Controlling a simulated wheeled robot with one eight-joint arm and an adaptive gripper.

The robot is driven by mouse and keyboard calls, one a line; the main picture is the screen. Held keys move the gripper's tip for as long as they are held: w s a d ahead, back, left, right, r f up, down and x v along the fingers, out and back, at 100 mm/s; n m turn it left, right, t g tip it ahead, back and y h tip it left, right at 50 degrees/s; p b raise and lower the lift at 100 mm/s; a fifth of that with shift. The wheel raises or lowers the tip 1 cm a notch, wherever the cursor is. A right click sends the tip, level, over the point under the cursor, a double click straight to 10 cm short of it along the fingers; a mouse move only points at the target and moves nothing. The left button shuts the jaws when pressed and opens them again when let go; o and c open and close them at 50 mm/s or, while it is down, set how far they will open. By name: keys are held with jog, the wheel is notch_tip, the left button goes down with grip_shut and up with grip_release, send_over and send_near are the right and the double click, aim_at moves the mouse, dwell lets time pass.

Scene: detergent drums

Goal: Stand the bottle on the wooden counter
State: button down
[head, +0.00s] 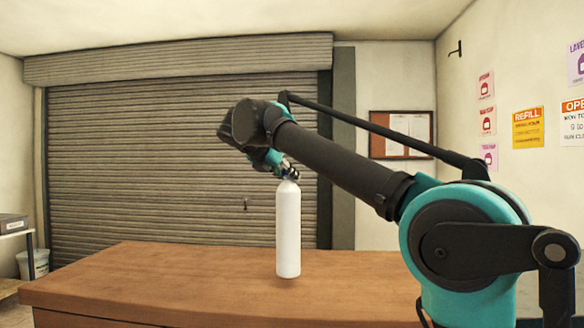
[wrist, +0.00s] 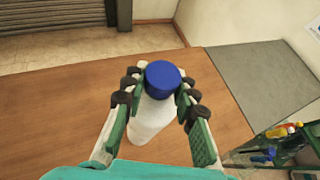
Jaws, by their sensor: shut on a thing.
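The white bottle (head: 288,230) is upright over the wooden counter (head: 150,280) in the head view. Its base appears at or very near the counter top; I cannot tell whether it touches. My gripper (head: 289,174) is at the bottle's top end, shut on it from above. The bottle's cap is hidden by the gripper in the head view.
Bare counter lies around the bottle, and a grey surface (wrist: 265,75) adjoins it in the wrist view. Small colourful containers (wrist: 280,132) stand on a shelf at lower right. A roller shutter (head: 150,150) is behind the counter. A white bucket (head: 33,264) stands at far left.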

aim_at(284, 184)
jog(key=shift+f, duration=1.9)
jog(key=c, duration=1.2)
grip_release()
jog(key=v, duration=1.2)
jog(key=shift+s, duration=0.1)
